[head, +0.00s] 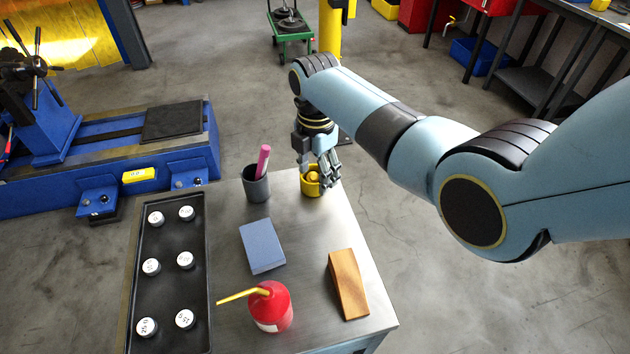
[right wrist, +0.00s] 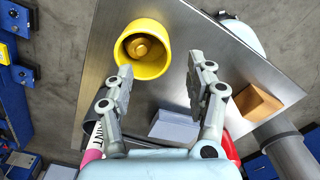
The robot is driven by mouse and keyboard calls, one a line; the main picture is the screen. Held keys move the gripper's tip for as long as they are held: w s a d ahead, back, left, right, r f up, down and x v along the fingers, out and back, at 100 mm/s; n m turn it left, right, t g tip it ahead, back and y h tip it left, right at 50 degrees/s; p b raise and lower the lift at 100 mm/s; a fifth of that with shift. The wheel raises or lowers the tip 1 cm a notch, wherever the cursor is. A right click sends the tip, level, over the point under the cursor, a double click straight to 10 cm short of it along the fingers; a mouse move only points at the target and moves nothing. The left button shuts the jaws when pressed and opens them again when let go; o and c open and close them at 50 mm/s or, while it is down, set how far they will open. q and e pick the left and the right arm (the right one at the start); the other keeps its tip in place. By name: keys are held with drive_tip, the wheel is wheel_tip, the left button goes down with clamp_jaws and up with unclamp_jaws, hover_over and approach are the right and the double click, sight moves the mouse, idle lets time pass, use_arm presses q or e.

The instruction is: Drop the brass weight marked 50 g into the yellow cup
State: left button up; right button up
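The yellow cup (head: 311,187) stands at the far edge of the steel table; it also shows in the right wrist view (right wrist: 161,66). A brass weight (right wrist: 141,47) lies inside the cup; its marking is not readable. It shows in part in the head view (head: 313,176). My right gripper (head: 328,180) is right at the cup, its fingers partly in front of it. In the right wrist view, its fingers (right wrist: 160,84) are spread with nothing between them, and the cup is past the fingertips. My left gripper is in neither view.
A black tray (head: 196,280) at the left holds several white-topped weights. A grey cup with a pink marker (head: 257,186) stands left of the yellow cup. A blue block (head: 262,247), red oil bottle (head: 271,308) and orange-brown wedge (head: 347,284) occupy the nearer table.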

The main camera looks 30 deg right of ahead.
sight(316, 194)
drive_tip(key=shift+r, duration=0.15)
wheel_tip(316, 194, up, 12)
idle(0.5)
drive_tip(key=shift+f, duration=0.2)
